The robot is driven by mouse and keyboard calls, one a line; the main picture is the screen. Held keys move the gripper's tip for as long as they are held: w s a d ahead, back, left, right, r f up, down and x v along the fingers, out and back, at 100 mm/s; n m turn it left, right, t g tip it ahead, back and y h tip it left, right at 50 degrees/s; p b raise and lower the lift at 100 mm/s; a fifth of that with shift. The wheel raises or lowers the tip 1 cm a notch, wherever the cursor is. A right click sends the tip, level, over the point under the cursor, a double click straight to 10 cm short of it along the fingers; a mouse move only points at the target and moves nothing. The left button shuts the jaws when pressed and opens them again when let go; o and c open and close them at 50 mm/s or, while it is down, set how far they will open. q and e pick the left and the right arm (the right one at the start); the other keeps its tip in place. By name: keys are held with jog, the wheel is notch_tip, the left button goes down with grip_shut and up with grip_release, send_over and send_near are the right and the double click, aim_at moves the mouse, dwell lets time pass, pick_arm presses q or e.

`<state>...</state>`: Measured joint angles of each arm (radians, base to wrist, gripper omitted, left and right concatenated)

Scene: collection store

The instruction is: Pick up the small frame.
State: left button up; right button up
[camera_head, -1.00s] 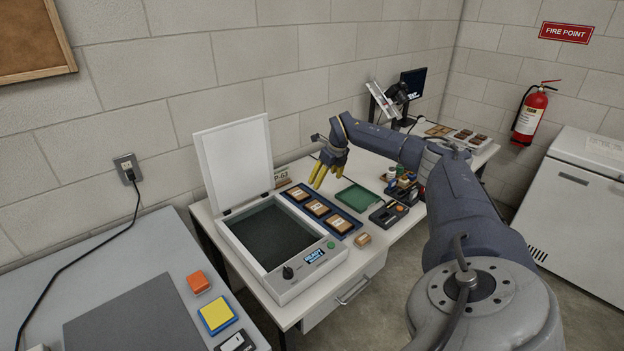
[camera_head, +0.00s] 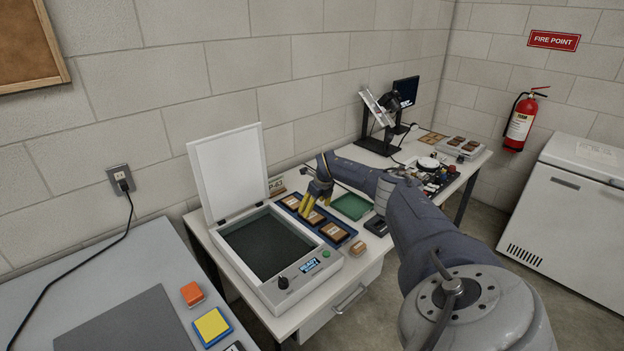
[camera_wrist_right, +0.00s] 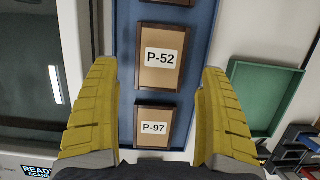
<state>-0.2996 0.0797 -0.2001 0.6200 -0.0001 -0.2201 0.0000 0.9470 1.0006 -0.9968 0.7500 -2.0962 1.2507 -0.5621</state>
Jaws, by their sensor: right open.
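A blue tray (camera_head: 350,237) holds several brown wooden frames in a row. In the right wrist view the frame labelled P-97 (camera_wrist_right: 153,141) lies at the tray's near end and looks smaller than the frame labelled P-52 (camera_wrist_right: 162,78). In the head view the near-end frame (camera_head: 335,232) lies flat in the tray. My right gripper (camera_head: 309,208) has yellow fingers and hangs over the tray. In the right wrist view its fingers (camera_wrist_right: 158,72) are spread wide on either side of the row, with nothing between them held. My left gripper is not in view.
A flatbed scanner (camera_head: 222,240) with its white lid up stands left of the tray. A green tray (camera_head: 352,206) lies to the right. A small brown block (camera_head: 358,248) sits on the table in front. A stand and monitor (camera_head: 405,92) are at the back.

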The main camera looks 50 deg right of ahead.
aim_at(312, 216)
jog(key=shift+x, duration=2.65)
jog(key=shift+s, duration=0.1)
jog(key=shift+c, duration=0.2)
jog(key=c, duration=1)
jog(key=shift+o, duration=0.2)
jog(key=shift+d+r, duration=0.1)
jog(key=shift+r, duration=0.05)
